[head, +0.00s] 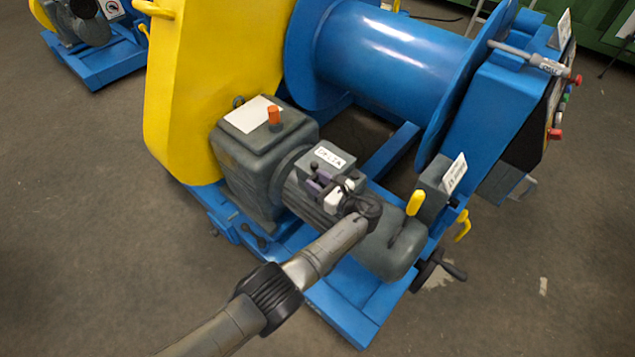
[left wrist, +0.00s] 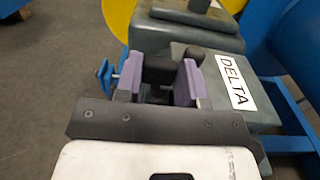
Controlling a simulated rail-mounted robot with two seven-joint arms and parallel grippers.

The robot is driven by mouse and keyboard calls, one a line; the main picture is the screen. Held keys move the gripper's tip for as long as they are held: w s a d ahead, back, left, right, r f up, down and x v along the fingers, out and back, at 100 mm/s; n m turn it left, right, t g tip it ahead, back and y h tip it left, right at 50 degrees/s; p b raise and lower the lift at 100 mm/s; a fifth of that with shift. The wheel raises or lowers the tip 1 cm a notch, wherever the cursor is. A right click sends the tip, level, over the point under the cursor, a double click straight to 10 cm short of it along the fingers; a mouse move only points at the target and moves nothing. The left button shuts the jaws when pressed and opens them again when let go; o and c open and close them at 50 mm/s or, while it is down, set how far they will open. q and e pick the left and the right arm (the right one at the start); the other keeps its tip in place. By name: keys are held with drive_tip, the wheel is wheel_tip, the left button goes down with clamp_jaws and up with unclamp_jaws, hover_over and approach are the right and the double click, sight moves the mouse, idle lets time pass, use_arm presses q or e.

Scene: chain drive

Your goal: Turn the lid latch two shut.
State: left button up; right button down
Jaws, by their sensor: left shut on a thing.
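My left gripper (head: 318,184) has purple finger pads and is at the near side of the grey terminal box (head: 326,156) labelled DELTA, on top of the motor. In the left wrist view the pads (left wrist: 160,82) stand either side of a dark piece (left wrist: 160,68) at the box's edge, and the gripper is shut on it. This piece looks like a lid latch; its number cannot be read and its turn angle is mostly hidden by the pads. A dark upright knob (left wrist: 196,57) stands just behind the right pad. My right gripper is not in view.
The grey gearbox (head: 265,140) with an orange cap (head: 273,115) stands left of the motor. A yellow guard (head: 205,80) and blue drum (head: 390,55) rise behind. A yellow handle (head: 416,202) stands at the right.

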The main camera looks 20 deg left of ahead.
use_arm(q)
drive_tip(key=o, duration=0.9)
drive_tip(key=shift+o, duration=0.2)
drive_tip(key=shift+d, duration=0.1)
drive_tip(key=shift+s+d, duration=0.1)
drive_tip(key=shift+d, duration=0.15)
drive_tip(key=v, duration=1.3)
drive_tip(key=shift+b, duration=0.3)
